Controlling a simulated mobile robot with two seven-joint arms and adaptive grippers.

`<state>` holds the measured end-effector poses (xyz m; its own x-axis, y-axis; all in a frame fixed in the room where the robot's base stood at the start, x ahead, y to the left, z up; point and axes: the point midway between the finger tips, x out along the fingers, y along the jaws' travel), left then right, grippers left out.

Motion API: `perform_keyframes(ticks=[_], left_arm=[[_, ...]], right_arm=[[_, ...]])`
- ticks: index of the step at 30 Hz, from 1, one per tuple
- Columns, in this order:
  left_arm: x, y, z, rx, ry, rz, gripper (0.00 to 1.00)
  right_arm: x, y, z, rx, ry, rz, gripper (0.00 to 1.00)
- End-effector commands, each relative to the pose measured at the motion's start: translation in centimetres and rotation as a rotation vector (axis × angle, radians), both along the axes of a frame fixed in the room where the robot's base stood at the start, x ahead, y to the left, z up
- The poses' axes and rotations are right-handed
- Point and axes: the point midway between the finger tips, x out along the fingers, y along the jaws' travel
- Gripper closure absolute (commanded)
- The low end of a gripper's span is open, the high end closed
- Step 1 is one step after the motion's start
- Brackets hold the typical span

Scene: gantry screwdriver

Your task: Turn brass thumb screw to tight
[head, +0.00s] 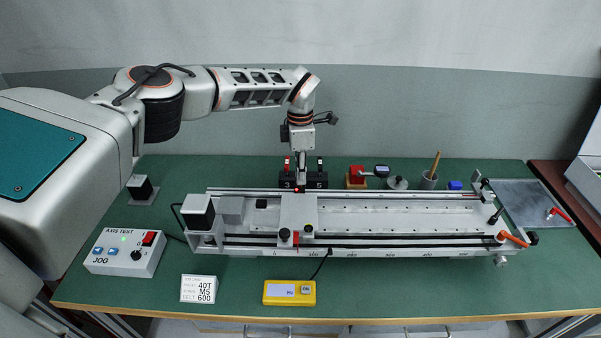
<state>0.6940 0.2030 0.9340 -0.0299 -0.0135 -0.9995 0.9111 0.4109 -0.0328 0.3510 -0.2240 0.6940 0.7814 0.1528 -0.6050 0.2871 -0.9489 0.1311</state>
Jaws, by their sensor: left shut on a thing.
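My left gripper (300,182) points straight down at the back edge of the pale carriage (298,208) on the long linear rail. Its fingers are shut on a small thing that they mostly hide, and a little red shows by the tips. I cannot tell whether that thing is the brass thumb screw; no brass colour shows clearly there. My right gripper is not in view.
The rail (400,235) spans the green bench (390,295). A black holder (319,180) marked 5 stands just behind the gripper. A jog box (125,252), a label card (199,289) and a yellow meter (290,293) lie in front. An orange lever (513,239) is at the rail's right end.

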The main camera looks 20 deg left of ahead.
Motion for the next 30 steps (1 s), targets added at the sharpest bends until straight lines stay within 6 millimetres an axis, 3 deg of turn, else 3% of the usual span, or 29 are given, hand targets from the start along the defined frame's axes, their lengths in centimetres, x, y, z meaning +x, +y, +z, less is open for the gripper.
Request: perform_keyframes(ticks=[10, 11, 12, 23, 30], left_arm=[[0.0, 0.0, 0.0, 0.000, -0.001, -0.003, 1.00], [0.0, 0.0, 0.0, 0.000, -0.001, -0.003, 0.78], [0.0, 0.0, 0.0, 0.000, -0.001, -0.003, 0.68], [0.1, 0.0, 0.2, 0.000, -0.003, -0.002, 0.68], [0.2, 0.0, 2.9, 0.000, -0.004, -0.002, 0.68]], right_arm=[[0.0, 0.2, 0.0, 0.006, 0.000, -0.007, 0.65], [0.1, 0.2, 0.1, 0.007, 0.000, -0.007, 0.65], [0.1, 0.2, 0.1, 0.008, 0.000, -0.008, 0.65], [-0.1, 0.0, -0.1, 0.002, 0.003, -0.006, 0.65], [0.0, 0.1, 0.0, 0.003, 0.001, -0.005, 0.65]])
